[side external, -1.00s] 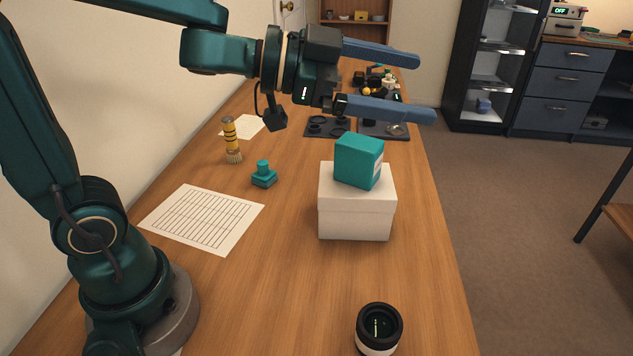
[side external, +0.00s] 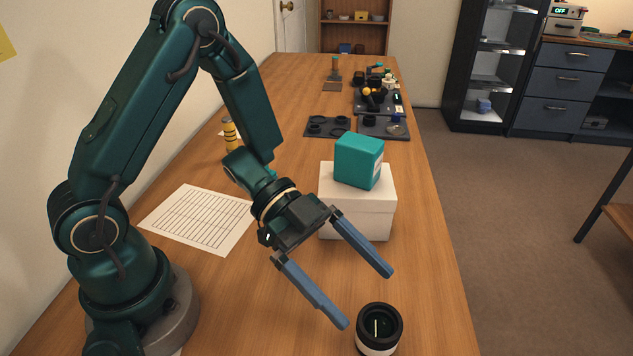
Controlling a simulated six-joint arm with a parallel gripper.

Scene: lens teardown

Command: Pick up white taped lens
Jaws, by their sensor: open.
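The white taped lens (side external: 377,347) stands upright on the wooden table near the front edge of the side external view. It has a black rim, a dark glass opening and a white band around its lower part, which the frame's bottom edge partly cuts off. My gripper (side external: 368,299) is open and empty. Its two blue fingers are spread wide and point down and to the right toward the lens. The fingertips are just behind and above the lens in the picture, and the lens is not between them.
A teal box (side external: 357,160) rests on a white box (side external: 375,205) right behind my gripper. A lined paper sheet (side external: 197,220) lies to the left. Dark trays (side external: 327,127) with small parts are farther back. The table (side external: 432,290) is clear right of the lens.

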